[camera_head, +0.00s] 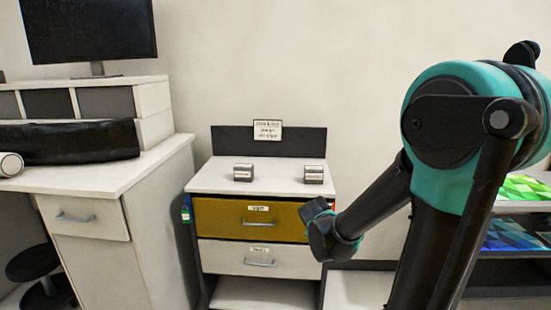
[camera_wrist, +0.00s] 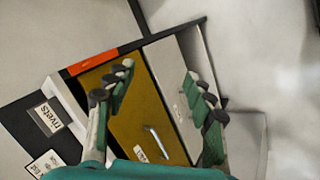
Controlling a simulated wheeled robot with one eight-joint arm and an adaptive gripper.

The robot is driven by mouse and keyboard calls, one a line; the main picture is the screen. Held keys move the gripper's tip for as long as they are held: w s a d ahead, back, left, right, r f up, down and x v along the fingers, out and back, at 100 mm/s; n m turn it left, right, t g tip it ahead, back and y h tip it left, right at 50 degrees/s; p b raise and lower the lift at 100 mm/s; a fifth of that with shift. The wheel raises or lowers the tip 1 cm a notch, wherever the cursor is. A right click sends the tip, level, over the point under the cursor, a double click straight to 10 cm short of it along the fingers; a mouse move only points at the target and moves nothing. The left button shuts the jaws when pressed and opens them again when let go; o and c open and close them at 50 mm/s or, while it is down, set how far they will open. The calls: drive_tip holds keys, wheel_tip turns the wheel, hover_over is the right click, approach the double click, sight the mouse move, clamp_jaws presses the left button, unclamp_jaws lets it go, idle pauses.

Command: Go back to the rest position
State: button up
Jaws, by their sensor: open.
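My arm reaches in from the right in the head view, and its end (camera_head: 322,229) is in front of the right side of a small drawer cabinet. In the wrist view my gripper (camera_wrist: 158,92) has its two green fingers spread wide with nothing between them. The cabinet's yellow drawer (camera_head: 250,219) and the white drawer (camera_head: 252,257) below it look shut. The yellow drawer (camera_wrist: 143,115) shows behind the fingers in the wrist view. I cannot tell the exact gap between fingers and cabinet.
Two small labelled blocks (camera_head: 243,172) (camera_head: 314,174) stand on the cabinet top. A white desk (camera_head: 100,175) with a monitor (camera_head: 88,30) is at left. A rack with colourful sheets (camera_head: 520,188) stands at right. A dark stool (camera_head: 38,265) is at lower left.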

drive_tip(key=s+d+f+m+g+y, duration=0.1)
drive_tip(key=s+m, duration=0.3)
drive_tip(key=s, duration=0.4)
drive_tip(key=s+d+f+m+g+y, duration=0.1)
drive_tip(key=s+d+f+m, duration=0.1)
drive_tip(key=s+m, duration=0.3)
drive_tip(key=s+f, duration=0.1)
drive_tip(key=s, duration=0.3)
drive_tip(key=shift+y, duration=0.4)
drive_tip(key=shift+f, duration=0.1)
idle(1.4)
